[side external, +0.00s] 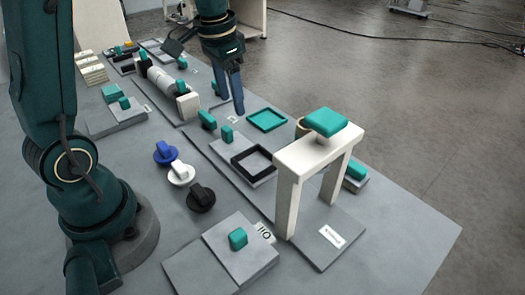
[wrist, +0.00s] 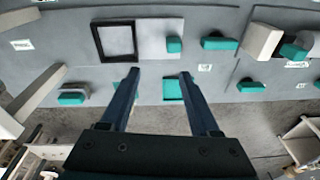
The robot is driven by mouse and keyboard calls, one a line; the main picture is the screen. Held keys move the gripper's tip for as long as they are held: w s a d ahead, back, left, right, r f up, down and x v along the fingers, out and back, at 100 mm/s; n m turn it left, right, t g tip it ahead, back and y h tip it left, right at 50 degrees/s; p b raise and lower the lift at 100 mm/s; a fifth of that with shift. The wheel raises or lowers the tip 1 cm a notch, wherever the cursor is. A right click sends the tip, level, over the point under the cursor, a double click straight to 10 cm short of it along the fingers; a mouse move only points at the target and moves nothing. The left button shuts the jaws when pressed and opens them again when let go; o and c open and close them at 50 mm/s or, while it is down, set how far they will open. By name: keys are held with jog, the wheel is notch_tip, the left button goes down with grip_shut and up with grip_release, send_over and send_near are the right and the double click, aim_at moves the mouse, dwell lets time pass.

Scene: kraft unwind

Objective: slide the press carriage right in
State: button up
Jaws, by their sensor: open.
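The press carriage is a light grey plate with a black square frame (side external: 254,164) and a small teal handle (side external: 227,134). It lies on its grey base to the left of the white press arch (side external: 300,160), apart from the arch's legs. The arch has a teal pad (side external: 325,122) on top. My gripper (side external: 232,111) is open and empty, pointing down behind the carriage handle. In the wrist view, the frame (wrist: 116,42) and the handle (wrist: 174,45) lie beyond my open fingertips (wrist: 159,73), with nothing between them but table and part of a teal tray.
The teal square tray (side external: 267,119) lies near the table's far edge, beside my fingers. Another teal block (side external: 207,119) stands just left of the carriage handle. Blue, white and black knobs (side external: 181,173) stand nearer my base. A grey plate with a teal block (side external: 238,238) lies in front.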

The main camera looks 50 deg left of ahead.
jog(key=g, duration=0.2)
send_over(226, 128)
jog(key=shift+n+h, duration=0.3)
jog(key=shift+n, duration=0.1)
notch_tip(226, 128, down, 5)
jog(key=shift+w+d+r, duration=0.15)
jog(key=shift+f, duration=2.8)
jog(key=shift+c, duration=0.3)
grip_shut()
jog(key=shift+r, duration=0.1)
